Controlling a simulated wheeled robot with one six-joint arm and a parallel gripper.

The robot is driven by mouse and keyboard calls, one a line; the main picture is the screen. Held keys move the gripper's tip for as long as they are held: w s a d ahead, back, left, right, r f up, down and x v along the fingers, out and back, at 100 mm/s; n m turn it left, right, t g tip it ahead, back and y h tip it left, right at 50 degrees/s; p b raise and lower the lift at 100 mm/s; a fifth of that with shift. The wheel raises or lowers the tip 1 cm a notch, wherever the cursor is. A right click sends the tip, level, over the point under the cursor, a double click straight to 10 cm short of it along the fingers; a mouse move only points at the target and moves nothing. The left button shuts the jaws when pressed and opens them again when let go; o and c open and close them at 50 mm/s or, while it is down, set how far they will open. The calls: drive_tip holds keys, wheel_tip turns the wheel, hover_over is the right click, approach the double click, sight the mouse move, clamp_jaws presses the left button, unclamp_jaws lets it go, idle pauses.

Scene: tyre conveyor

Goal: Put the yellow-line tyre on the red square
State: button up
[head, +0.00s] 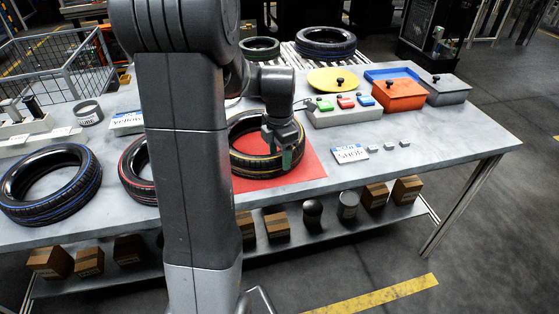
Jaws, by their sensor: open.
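The yellow-line tyre (240,163) lies flat on the red square (312,170) on the grey table. Its left part is hidden behind my arm. The red square shows at the right and in front of the tyre. My gripper (284,158) points down at the right part of the tyre's ring, with its green-tipped fingers at or just over the rim. It is open. I cannot tell whether the fingers touch the tyre.
A blue-line tyre (88,192) and a partly hidden red-line tyre (135,183) lie to the left. A button box (344,116), an orange box (399,96) and a sign (350,153) stand to the right. More tyres (325,43) lie on rollers behind.

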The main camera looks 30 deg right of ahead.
wheel_tip(320, 180, up, 9)
drive_tip(key=shift+f, duration=0.1)
idle(0.4)
